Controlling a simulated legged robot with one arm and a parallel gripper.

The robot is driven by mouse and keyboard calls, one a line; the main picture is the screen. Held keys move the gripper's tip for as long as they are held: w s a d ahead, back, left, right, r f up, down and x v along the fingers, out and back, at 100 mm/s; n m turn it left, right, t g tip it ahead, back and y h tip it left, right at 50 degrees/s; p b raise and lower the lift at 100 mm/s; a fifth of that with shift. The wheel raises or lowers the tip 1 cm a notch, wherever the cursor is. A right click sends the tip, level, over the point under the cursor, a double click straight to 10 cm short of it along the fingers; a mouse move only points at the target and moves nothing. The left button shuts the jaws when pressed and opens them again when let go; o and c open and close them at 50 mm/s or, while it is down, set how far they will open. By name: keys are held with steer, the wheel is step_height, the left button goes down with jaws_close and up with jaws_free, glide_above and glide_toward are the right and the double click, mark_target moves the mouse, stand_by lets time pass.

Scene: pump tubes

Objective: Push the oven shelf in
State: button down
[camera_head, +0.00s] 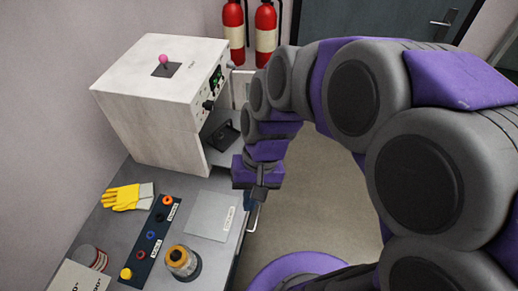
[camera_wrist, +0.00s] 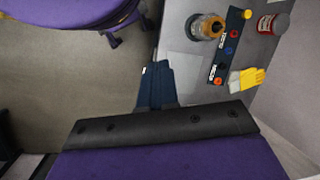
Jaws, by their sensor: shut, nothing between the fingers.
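The oven is the white box (camera_head: 150,118) on the bench at the left in the head view, with a knobbed panel on its right-facing front. Its lower front is open, and a pale shelf (camera_head: 229,157) shows there, sticking out to the right. A dark object (camera_head: 222,136) sits in or on the shelf area. My gripper (camera_head: 259,195) hangs just right of and below the shelf's outer edge in the picture; I cannot tell whether it touches. In the wrist view my dark gripper (camera_wrist: 156,70) is shut and empty. The shelf is not clearly visible there.
The grey bench (camera_head: 190,205) holds yellow gloves (camera_head: 122,197), a dark button strip (camera_head: 150,240), an orange-topped jar (camera_head: 182,262), a red can (camera_head: 91,257) and a flat grey plate (camera_head: 209,215). Fire extinguishers (camera_head: 265,30) stand behind. Floor (camera_head: 325,185) is clear at the right.

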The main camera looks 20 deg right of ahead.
steer(key=w+f+m+y+p, duration=0.2)
steer(key=w+m+y, duration=0.25)
steer(key=w, duration=0.95)
steer(key=w+d+f+m+t+y, duration=0.25)
steer(key=w+d+f+m, duration=0.3)
steer(key=w, duration=0.35)
steer(key=w+d+f+m+t+h+p, duration=0.1)
steer(key=w+d+f+m+t, duration=0.1)
steer(key=d+f+m, duration=0.6)
steer(key=w+d+f+m+t+h+p, duration=0.1)
steer(key=w+d+f+m+t+p, duration=0.2)
steer(key=d+f, duration=0.9)
steer(key=w+a+f+m+b, duration=0.1)
steer(key=w+a+f+b, duration=0.2)
steer(key=a, duration=0.6)
steer(key=shift+w+a+f+h, duration=0.15)
steer(key=shift+w+f+h, duration=0.15)
steer(key=shift+w+f, duration=1.15)
steer(key=shift+s+f+g, duration=0.25)
steer(key=shift+s+f, duration=0.15)
